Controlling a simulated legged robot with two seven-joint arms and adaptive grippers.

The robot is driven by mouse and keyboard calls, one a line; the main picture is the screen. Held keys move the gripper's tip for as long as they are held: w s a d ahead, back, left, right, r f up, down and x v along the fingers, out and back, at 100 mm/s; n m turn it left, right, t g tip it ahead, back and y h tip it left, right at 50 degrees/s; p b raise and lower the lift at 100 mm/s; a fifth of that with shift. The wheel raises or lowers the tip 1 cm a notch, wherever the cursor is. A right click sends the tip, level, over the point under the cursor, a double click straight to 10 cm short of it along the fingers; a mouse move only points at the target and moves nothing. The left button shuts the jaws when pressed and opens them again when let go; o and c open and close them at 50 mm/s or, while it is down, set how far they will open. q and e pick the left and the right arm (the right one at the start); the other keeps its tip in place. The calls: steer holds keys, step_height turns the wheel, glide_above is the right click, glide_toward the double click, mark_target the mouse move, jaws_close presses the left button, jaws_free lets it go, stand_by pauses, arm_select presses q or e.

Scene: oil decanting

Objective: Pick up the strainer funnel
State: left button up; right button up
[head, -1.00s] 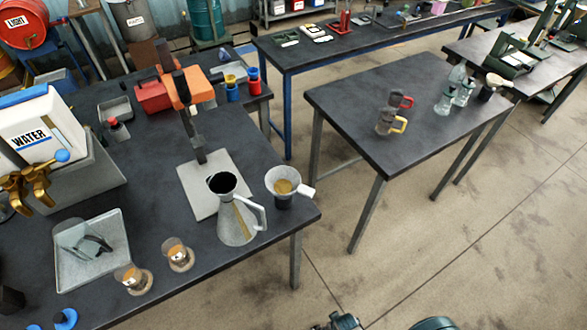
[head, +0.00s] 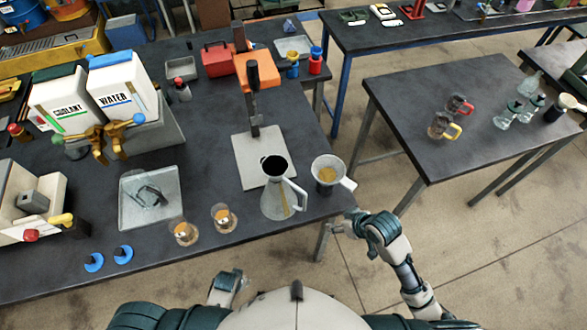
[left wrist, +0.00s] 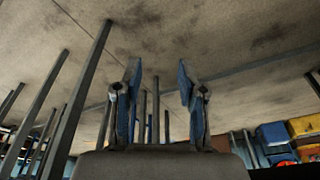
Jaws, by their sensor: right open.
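The strainer funnel (head: 320,163), pale with a side handle and a yellowish strainer inside, stands near the right corner of the dark workbench (head: 180,270), on or in something dark that it mostly hides. A grey pouring jug (head: 277,203) stands just left of it. My right gripper (head: 342,224) is open and empty, below the funnel in the picture and beside the bench edge, apart from the funnel. My left gripper (left wrist: 158,100) is open and empty in the left wrist view, with the floor and table legs beyond it.
Two small glasses (head: 223,214) with amber contents stand left of the jug. An orange-topped press (head: 257,75) rises behind on a grey plate (head: 243,153). A grey tray (head: 135,213) lies further left. Floor is open between the workbench and the right table (head: 430,80).

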mark_target(348, 183)
arm_select(q)
steer(key=s+f, duration=0.7)
steer(key=f, duration=0.6)
arm_select(e)
steer(key=w+d+r+n+g+h, duration=0.1)
steer(key=w+d+r+n, duration=0.2)
steer(key=r, duration=0.7)
steer(key=w+d+r+g, duration=0.1)
steer(key=w+d+r, duration=0.3)
steer(key=r, duration=0.6)
steer(key=x, duration=1.2)
steer(key=shift+d, duration=0.2)
steer(key=x, duration=0.3)
steer(key=p+x, duration=0.1)
steer(key=x, duration=0.1)
steer(key=shift+w+a+f, duration=0.15)
steer(key=shift+w+a, duration=0.2)
arm_select(q)
steer(key=s+a+f+g, duration=0.1)
steer(key=s+a+f, duration=0.2)
steer(key=s+f, duration=0.4)
steer(key=s, duration=0.5)
steer(key=shift+s+f+g, duration=0.15)
steer(key=shift+s+g, duration=0.1)
steer(key=shift+g, duration=0.05)
arm_select(e)
jaws_close()
